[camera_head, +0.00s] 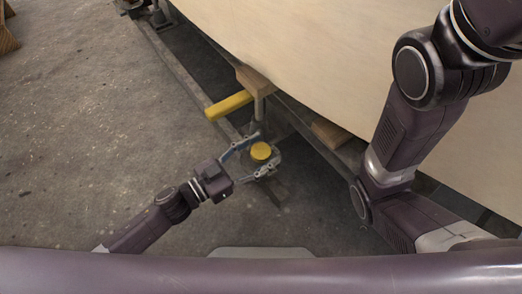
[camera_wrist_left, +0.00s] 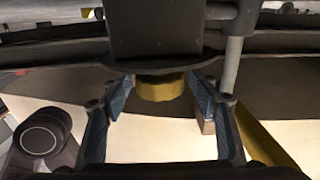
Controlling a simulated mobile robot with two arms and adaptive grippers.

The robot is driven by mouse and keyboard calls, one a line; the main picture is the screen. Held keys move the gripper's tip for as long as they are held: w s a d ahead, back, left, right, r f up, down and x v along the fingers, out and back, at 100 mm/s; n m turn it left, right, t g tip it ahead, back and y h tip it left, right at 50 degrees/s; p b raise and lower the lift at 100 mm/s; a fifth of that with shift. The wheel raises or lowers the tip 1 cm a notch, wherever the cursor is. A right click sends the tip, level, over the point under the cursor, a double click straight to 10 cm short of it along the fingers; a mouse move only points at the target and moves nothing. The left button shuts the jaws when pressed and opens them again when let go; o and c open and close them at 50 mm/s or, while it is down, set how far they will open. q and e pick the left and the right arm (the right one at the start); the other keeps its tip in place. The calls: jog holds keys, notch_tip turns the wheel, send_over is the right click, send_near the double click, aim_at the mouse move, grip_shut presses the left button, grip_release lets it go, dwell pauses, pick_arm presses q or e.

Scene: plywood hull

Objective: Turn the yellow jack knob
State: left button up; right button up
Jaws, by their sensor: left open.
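The yellow jack knob (camera_head: 261,151) is a small round cap low on the jack below the hull, in the middle of the head view. My left gripper (camera_head: 257,158) is open, with one finger on each side of the knob. Whether the fingers touch it I cannot tell. In the left wrist view the yellow knob (camera_wrist_left: 160,88) shows between the two blue-grey fingers (camera_wrist_left: 160,95), with a gap on both sides. The jack's metal post (camera_head: 259,109) rises behind the knob to a wooden block (camera_head: 255,81). My right gripper is not in view; only my right arm shows.
A yellow bar (camera_head: 229,105) sticks out left from the jack, close above my left gripper. The pale plywood hull (camera_head: 300,50) overhangs at the upper right. A metal rail (camera_head: 180,68) runs along the floor. The concrete floor (camera_head: 80,130) at left is clear.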

pick_arm(q)
jog(key=c, duration=1.2)
